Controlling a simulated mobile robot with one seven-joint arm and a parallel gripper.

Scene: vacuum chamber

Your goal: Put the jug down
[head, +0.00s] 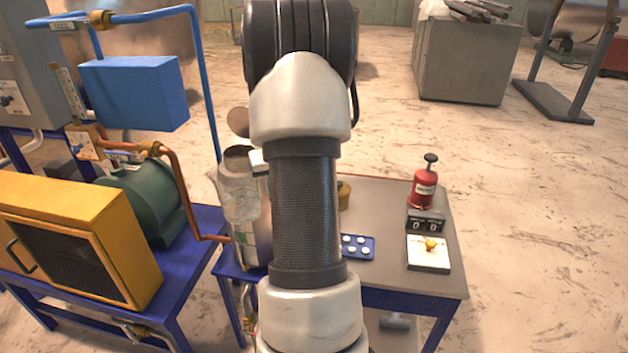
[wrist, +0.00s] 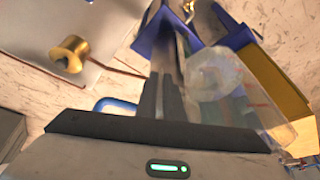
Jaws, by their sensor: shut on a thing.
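The jug looks to be the clear, see-through vessel (head: 238,192) at the left of my arm in the head view. It also shows in the wrist view (wrist: 218,75), right beside my fingers. My gripper (wrist: 168,85) is shut on the jug, though the exact grip is blurred and partly hidden. In the head view my own arm hides the gripper. The jug overlaps a metal cylinder (head: 262,240) at the table's left end; I cannot tell whether they touch.
The grey table top (head: 390,210) holds a red plunger bottle (head: 424,186), a counter box (head: 426,221), a white switch plate (head: 428,257), a blue tray (head: 357,246) and a brass piece (wrist: 70,55). Bare room shows mid-table. A blue bench (head: 195,270) with a yellow cabinet (head: 90,235) stands left.

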